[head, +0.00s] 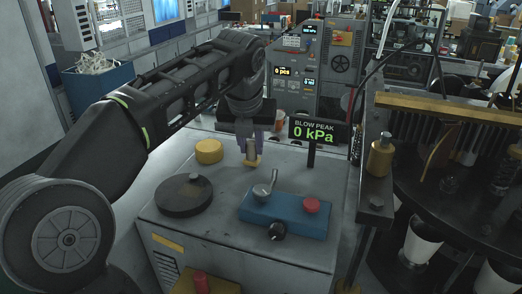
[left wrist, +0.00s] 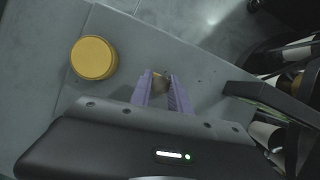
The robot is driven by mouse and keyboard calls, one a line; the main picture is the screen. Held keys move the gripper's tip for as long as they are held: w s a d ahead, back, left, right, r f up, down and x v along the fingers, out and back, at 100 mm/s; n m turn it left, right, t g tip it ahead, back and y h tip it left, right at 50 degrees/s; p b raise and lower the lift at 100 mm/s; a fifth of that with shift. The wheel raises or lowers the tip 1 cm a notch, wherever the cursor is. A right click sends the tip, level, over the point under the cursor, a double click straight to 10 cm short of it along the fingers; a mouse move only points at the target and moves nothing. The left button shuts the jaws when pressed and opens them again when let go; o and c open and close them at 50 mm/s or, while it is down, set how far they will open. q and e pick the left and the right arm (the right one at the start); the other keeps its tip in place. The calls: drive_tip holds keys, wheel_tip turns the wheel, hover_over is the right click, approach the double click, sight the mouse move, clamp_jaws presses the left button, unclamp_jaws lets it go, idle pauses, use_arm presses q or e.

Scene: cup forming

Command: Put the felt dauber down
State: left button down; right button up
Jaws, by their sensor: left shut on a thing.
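My left gripper (head: 249,140) reaches in over the grey cabinet top and points down. Its purple fingers are shut on the felt dauber (head: 251,152), a small greyish-tan piece with a yellowish lower end. The dauber is just above or touching the cabinet top; I cannot tell which. In the left wrist view the dauber (left wrist: 160,83) shows between the tips of the purple fingers, partly hidden by them. A round yellow pot (head: 209,151) stands to the left of the gripper, apart from it; it also shows in the left wrist view (left wrist: 93,58). My right gripper is not in view.
On the grey cabinet top (head: 165,228) are a black disc (head: 183,196) and a blue control box (head: 285,213) with a lever and red button. A display (head: 318,131) reading "BLOW PEAK 0 kPa" stands right of the gripper. Dark machinery with white cups (head: 420,245) is further right.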

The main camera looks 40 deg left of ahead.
use_arm(q)
drive_tip(key=shift+w+a+f, duration=0.1)
drive_tip(key=shift+w+a, duration=0.05)
drive_tip(key=shift+a, duration=0.35)
drive_tip(key=shift+s, duration=0.2)
drive_tip(key=shift+d+f, duration=0.1)
drive_tip(key=shift+d, duration=0.1)
drive_tip(key=c, duration=1.2)
unclamp_jaws()
drive_tip(key=shift+c, duration=0.2)
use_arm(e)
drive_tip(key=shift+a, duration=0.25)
use_arm(q)
drive_tip(key=shift+f, duration=0.1)
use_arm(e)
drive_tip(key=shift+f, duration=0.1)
